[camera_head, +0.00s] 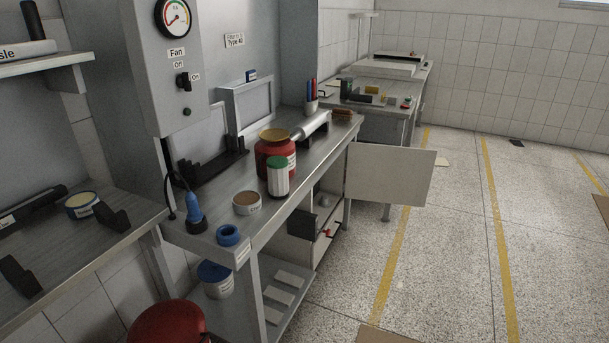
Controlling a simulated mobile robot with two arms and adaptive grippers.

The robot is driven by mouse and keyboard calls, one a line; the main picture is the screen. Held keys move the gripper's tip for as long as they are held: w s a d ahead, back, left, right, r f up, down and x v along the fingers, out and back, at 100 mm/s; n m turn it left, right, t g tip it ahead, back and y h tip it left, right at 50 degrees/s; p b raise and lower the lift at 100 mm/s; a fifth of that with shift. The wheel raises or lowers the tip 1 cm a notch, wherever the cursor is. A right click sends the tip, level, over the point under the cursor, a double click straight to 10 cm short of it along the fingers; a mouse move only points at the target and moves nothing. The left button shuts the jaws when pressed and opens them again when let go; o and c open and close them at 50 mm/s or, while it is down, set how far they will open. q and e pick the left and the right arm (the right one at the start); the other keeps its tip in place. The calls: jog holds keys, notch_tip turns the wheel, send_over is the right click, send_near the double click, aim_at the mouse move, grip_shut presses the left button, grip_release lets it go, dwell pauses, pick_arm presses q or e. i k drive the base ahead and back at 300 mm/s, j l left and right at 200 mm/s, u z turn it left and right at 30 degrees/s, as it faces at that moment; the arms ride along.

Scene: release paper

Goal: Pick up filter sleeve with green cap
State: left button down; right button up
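The filter sleeve with the green cap (278,178) is a white, upright cylinder with a green top and a small printed label. It stands on the metal workbench (225,198), close in front of a red jar (266,160) with a tan top, and hides part of that jar. I cannot tell whether the two touch. Neither of my grippers shows in this view.
A round tin (247,205), a blue ring (228,236) and a blue bottle (194,212) stand nearer on the bench. A silver cylinder (313,125) lies behind the jar. An open door panel (390,176) juts over the aisle. The floor (450,220) at right is mostly clear.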

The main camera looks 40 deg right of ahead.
aim_at(277, 166)
jog(key=z, duration=0.95)
